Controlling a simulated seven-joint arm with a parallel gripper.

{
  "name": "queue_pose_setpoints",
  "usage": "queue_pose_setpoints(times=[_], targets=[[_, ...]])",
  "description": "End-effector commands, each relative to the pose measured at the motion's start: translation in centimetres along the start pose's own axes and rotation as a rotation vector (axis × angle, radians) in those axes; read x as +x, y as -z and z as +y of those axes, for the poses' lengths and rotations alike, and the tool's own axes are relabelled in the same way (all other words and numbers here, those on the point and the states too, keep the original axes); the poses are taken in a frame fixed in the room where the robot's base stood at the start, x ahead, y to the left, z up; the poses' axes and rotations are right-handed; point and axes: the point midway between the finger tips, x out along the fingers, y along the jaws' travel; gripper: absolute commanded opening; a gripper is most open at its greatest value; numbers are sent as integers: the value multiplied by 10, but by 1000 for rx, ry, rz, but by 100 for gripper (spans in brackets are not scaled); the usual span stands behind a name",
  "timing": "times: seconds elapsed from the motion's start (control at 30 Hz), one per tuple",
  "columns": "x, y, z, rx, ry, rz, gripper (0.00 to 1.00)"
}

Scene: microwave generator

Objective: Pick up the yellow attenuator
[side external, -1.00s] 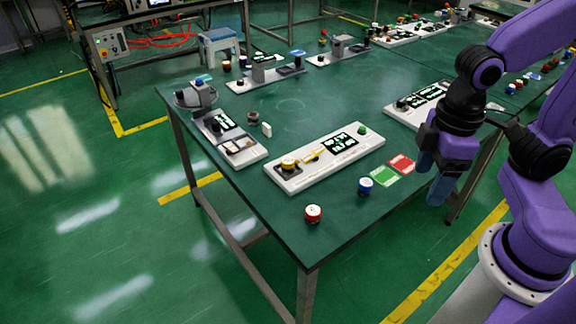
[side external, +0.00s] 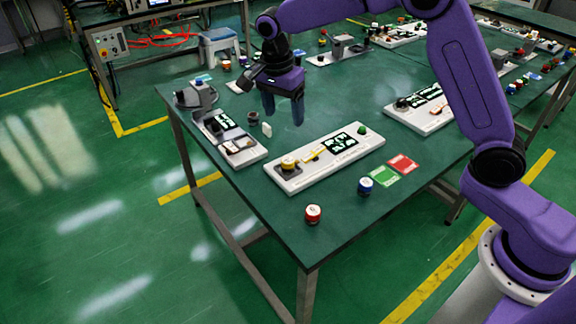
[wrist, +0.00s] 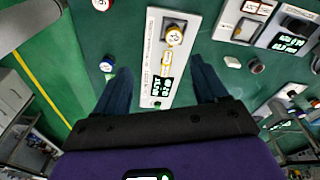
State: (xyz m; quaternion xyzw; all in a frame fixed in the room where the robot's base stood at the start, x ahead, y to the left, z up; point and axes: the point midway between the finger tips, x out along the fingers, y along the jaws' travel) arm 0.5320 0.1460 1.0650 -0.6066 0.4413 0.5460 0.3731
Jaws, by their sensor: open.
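The yellow attenuator (side external: 289,162), a short round piece with a white top and yellow band, sits upright on a dark square seat at the near-left end of a long white panel (side external: 340,165). In the wrist view the yellow attenuator (wrist: 174,37) is on the same panel (wrist: 150,60), beyond my fingertips. My gripper (side external: 284,112) is open and empty, pointing down above the table behind the panel. In the wrist view my gripper (wrist: 161,68) has its fingers on either side of the panel, apart from the attenuator.
A yellow bar (side external: 314,154), dark displays and a green knob (side external: 362,130) share the panel. Red (side external: 313,214) and blue (side external: 365,186) attenuators stand in front, by green (side external: 384,176) and red (side external: 402,164) cards. A grey device (side external: 240,148) is left.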

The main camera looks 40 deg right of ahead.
Motion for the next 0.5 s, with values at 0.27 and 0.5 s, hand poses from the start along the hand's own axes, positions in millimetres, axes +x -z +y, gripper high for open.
queue_pose_setpoints(times=[0.27,0.5], targets=[[18,26,-32,316,-18,18,72],[43,30,-32,344,-23,21,72]])
